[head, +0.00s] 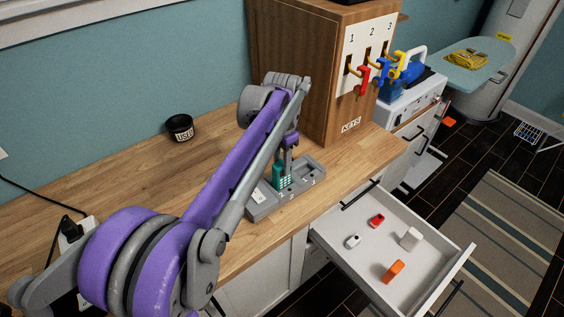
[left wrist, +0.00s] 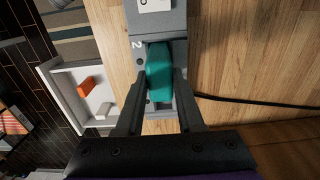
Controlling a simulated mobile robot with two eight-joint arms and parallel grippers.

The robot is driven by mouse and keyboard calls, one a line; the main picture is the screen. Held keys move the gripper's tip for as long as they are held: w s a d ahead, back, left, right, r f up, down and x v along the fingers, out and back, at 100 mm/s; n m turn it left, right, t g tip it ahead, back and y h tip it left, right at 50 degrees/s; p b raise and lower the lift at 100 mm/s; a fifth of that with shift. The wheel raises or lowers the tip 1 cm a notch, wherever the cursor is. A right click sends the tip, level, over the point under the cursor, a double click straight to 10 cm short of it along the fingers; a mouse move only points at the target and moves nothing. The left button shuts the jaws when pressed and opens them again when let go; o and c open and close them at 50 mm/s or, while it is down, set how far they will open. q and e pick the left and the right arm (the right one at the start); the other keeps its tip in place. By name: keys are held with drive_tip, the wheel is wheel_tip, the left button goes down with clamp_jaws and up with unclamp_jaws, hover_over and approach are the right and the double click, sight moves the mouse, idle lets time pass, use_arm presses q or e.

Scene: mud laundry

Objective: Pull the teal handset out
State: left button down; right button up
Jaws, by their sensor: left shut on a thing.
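The teal handset (head: 279,178) stands upright at the grey dock (head: 262,211) on the wooden counter, with its keypad facing the front. My left gripper (head: 287,160) reaches down from above and is shut on the handset's upper part. In the left wrist view the handset (left wrist: 159,72) lies between the two fingers of my left gripper (left wrist: 161,80), over the dock (left wrist: 170,22), near a mark "2". How deep the handset's lower end sits in its slot is hidden. My right gripper is not in view.
A wooden key cabinet (head: 312,75) with red, blue and yellow keys stands behind the dock. An open white drawer (head: 376,275) with several small items juts out at front right. A black "USED" cup (head: 180,128) stands at the back left. A dark cable (left wrist: 240,101) runs beside the dock.

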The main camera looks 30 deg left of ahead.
use_arm(q)
drive_tip(key=shift+r+p, duration=2.05)
drive_tip(key=shift+r, duration=1.95)
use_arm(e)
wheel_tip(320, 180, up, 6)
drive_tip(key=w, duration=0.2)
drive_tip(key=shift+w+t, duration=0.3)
use_arm(q)
drive_tip(key=shift+f, duration=0.1)
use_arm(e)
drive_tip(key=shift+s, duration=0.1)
